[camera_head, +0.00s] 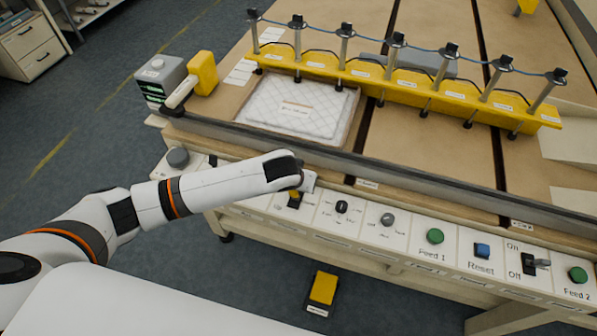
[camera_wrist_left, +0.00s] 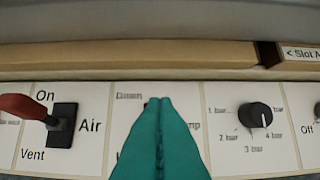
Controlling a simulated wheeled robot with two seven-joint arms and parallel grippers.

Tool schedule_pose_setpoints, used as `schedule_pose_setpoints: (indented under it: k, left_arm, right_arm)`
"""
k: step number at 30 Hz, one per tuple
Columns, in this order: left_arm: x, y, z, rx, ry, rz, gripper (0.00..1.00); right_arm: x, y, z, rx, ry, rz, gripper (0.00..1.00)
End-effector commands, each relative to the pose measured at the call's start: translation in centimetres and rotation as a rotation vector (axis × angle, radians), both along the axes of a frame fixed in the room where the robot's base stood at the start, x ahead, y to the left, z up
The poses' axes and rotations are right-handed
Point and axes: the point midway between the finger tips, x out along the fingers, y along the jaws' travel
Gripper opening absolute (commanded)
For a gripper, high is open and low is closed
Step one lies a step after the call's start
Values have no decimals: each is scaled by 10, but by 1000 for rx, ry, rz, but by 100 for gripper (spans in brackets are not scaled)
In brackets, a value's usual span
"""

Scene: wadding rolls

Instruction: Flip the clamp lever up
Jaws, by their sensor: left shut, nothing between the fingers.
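My left gripper (camera_head: 306,182) is over the front control panel in the head view. Its teal fingers (camera_wrist_left: 160,135) are shut together and empty in the wrist view. They cover the middle of a label plate (camera_wrist_left: 120,120) whose partly hidden words seem to read "Down" and "Clamp". The clamp lever is mostly hidden behind the fingers; only dark bits show beside the tips, so its position and any contact cannot be told. In the head view a yellow and black part (camera_head: 294,199) shows just below the gripper, probably this lever. My right gripper is out of view.
A red-handled Air lever (camera_wrist_left: 30,107) stands close left of the fingers. A black bar knob (camera_wrist_left: 255,115) is to the right. Feed 1 (camera_head: 435,236) and Reset (camera_head: 482,250) buttons lie further right. A rail (camera_head: 420,183) runs above the panel.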

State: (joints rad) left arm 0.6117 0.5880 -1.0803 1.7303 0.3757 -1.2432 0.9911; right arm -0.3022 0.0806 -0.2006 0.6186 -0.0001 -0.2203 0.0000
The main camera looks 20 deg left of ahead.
Motion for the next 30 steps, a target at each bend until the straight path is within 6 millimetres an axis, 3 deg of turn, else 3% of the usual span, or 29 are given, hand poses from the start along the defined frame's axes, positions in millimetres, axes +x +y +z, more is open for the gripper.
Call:
schedule_pose_setpoints:
  k: [10,30]
  left_arm:
    - [-13,1,0,-3,-78,1,0]
    - [-18,1,-4,0,-69,0,0]
  right_arm:
    - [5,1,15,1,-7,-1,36]
    - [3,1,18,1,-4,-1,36]
